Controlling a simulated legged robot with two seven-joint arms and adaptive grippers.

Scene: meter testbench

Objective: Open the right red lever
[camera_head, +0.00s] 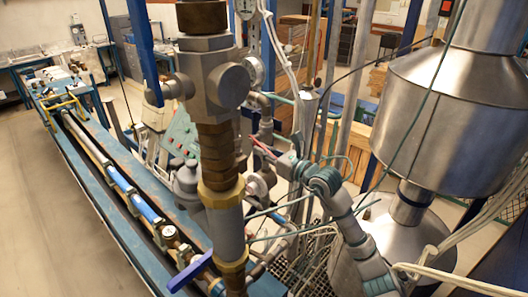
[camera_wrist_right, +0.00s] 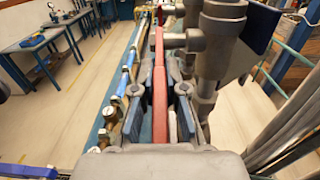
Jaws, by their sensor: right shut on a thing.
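The red lever (camera_wrist_right: 159,85) is a long red bar running away from the camera in the right wrist view. It lies between the two fingers of my right gripper (camera_wrist_right: 159,110), which is shut on it. In the head view my right arm comes in from the lower right, and my right gripper (camera_head: 268,150) is small near the middle, beside the upright pipe. Only a thin red bit of the lever (camera_head: 261,145) shows there; the rest is hidden by the gripper and pipework. My left gripper is not in view.
A thick vertical pipe with a valve body (camera_head: 215,80) stands close in front. A blue handle (camera_head: 190,271) sits low at its left. A long blue bench (camera_head: 90,185) with pipes runs along the left. Large metal tanks (camera_head: 440,110) stand at the right. The floor at far left is clear.

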